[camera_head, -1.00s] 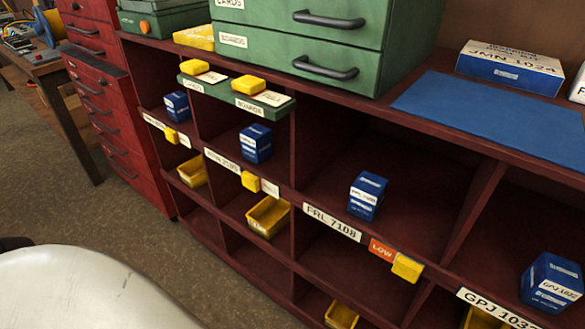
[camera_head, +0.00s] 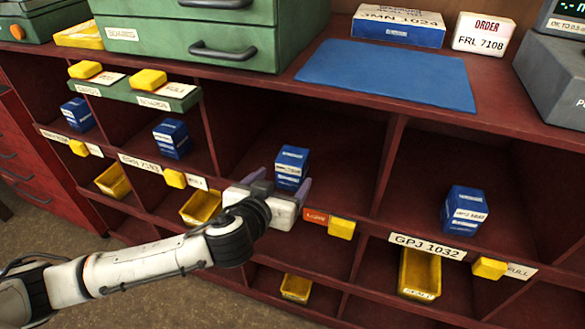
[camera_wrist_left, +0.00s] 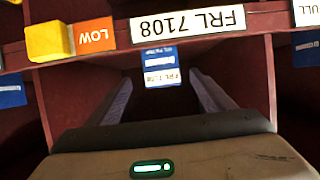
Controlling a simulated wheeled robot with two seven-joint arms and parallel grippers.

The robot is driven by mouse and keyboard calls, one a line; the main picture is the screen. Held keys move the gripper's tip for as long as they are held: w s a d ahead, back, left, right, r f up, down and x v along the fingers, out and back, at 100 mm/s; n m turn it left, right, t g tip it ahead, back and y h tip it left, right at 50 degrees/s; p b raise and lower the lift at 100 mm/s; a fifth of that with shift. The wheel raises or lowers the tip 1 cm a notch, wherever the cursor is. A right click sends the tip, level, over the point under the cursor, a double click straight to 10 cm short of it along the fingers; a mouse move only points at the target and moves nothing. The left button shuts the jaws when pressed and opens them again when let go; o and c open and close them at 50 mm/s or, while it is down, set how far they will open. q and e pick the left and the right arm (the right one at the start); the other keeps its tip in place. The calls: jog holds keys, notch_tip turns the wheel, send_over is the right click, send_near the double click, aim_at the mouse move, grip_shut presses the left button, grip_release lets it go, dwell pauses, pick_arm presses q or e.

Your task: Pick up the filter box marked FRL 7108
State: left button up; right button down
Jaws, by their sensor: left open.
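The blue filter box marked FRL 7108 (camera_head: 291,168) stands in the middle shelf compartment. In the left wrist view the same box (camera_wrist_left: 160,66) appears upside down behind the shelf edge, its white label reading FRL 7108. My left gripper (camera_head: 281,186) is at the front of that compartment, its fingers open and reaching in on either side of the box. In the left wrist view the open fingers (camera_wrist_left: 160,95) flank the box with gaps on both sides. The FRL 7108 shelf label (camera_wrist_left: 188,25) shows there; in the head view my gripper hides it. My right gripper is not in view.
A red LOW tag (camera_head: 315,216) and yellow block (camera_head: 341,228) sit on the shelf edge beside my gripper. Another blue box (camera_head: 465,210) stands above the GPJ 1032 label (camera_head: 427,246). Compartment dividers (camera_head: 391,165) bound the space. An ORDER FRL 7108 card (camera_head: 482,35) stands on top.

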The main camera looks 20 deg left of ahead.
aim_at(290, 172)
pick_arm(q)
jog(key=x, duration=0.4)
jog(key=shift+w, duration=0.15)
jog(key=shift+a+x, duration=0.2)
jog(key=shift+x, duration=2.35)
jog(key=c, duration=1.3)
jog(key=shift+r, duration=0.15)
jog(key=shift+c, duration=0.3)
